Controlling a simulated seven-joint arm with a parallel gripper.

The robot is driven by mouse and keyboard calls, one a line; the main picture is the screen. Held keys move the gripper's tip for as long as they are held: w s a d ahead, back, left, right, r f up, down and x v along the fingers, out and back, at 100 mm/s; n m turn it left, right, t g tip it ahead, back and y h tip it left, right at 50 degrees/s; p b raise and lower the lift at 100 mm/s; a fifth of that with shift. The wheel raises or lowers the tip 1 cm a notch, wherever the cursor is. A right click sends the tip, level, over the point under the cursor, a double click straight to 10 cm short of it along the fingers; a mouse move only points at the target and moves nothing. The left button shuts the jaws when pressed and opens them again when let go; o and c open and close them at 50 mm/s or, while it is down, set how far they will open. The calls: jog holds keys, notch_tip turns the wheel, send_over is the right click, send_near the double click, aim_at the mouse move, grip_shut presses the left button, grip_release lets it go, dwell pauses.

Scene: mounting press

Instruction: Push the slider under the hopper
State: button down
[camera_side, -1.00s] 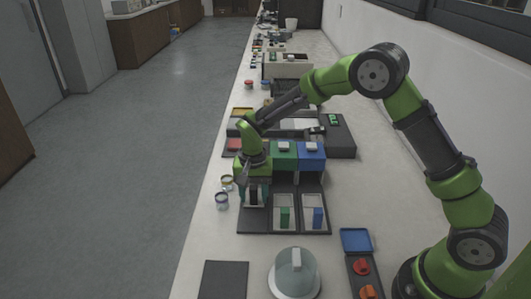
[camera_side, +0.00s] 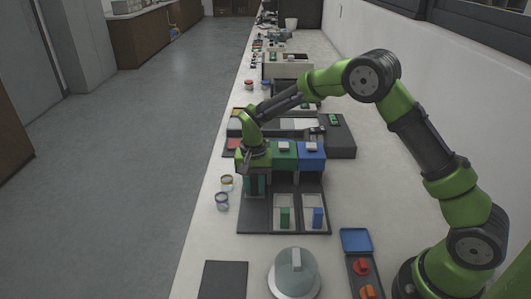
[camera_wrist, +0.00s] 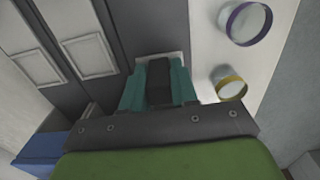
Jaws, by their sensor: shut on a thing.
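My gripper (camera_side: 255,184) is shut at the left lane of the dark base (camera_side: 256,219), close against the press. In the wrist view its teal fingers (camera_wrist: 159,88) close on the black handle (camera_wrist: 160,76) of the slider, and a bit of the slider's pale rim (camera_wrist: 176,56) shows beyond them. My wrist hides most of the left hopper in the side view, so I cannot tell how far the slider is under it. The green hopper (camera_side: 284,158) and blue hopper (camera_side: 312,160) stand to its right.
Sliders with a green handle (camera_side: 285,216) and a blue handle (camera_side: 317,216) sit in the other lanes. A domed device (camera_side: 294,276) is in front.

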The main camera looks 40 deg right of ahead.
aim_at(254, 177)
jog(key=shift+w+d, duration=0.25)
jog(key=c, duration=1.2)
grip_release()
jog(key=shift+o, duration=1.2)
jog(key=shift+a, duration=0.1)
jog(key=shift+r, duration=0.15)
notch_tip(254, 177, up, 17)
jog(key=s+r+n+t+y, duration=0.1)
jog(key=s+r+n+t, duration=0.1)
jog(key=s, duration=1.1)
jog(key=s+d+r+n+t+y, duration=0.1)
jog(key=s+r+n+t, duration=0.2)
jog(key=s, duration=1)
jog(key=shift+d+t, duration=0.3)
jog(key=shift+t, duration=0.9)
